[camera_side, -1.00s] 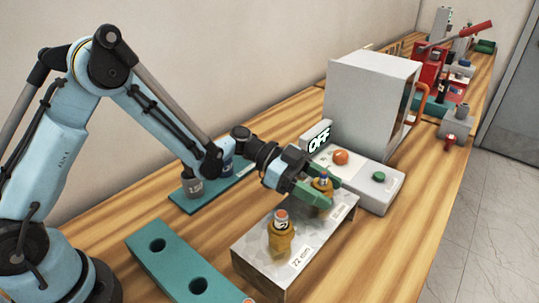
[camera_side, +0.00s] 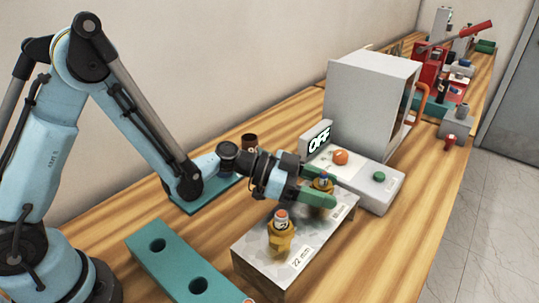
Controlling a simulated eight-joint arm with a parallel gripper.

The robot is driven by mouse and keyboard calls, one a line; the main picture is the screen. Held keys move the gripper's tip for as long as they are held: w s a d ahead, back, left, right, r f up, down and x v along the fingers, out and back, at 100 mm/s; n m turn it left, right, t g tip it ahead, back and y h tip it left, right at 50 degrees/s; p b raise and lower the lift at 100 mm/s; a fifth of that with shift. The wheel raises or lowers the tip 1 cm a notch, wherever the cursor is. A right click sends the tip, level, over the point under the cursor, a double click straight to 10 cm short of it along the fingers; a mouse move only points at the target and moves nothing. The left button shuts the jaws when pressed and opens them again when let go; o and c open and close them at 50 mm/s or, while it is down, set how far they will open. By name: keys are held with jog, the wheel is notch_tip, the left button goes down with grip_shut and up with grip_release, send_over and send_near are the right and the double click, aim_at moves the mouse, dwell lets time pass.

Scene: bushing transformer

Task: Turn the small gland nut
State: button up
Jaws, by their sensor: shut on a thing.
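The small gland nut (camera_side: 320,211) is part of the brass fitting at the far end of a grey metal block (camera_side: 262,252). My gripper (camera_side: 324,198) has green fingers and is shut on this nut, reaching in from the left, nearly level. The fingers hide much of the nut. The fitting's top, with a blue and red tip, shows above them. A second, larger brass fitting (camera_side: 281,240) with an orange and white top stands upright at the block's near end, beside a "22 mm" label, apart from my gripper.
A teal holed plate (camera_side: 172,262) lies front left. A brown cup (camera_side: 249,142) stands behind my wrist.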

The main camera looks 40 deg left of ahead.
jog(key=shift+n+t, duration=0.3)
jog(key=shift+n+t+y, duration=0.8)
jog(key=shift+t, duration=0.1)
jog(key=o, duration=1.4)
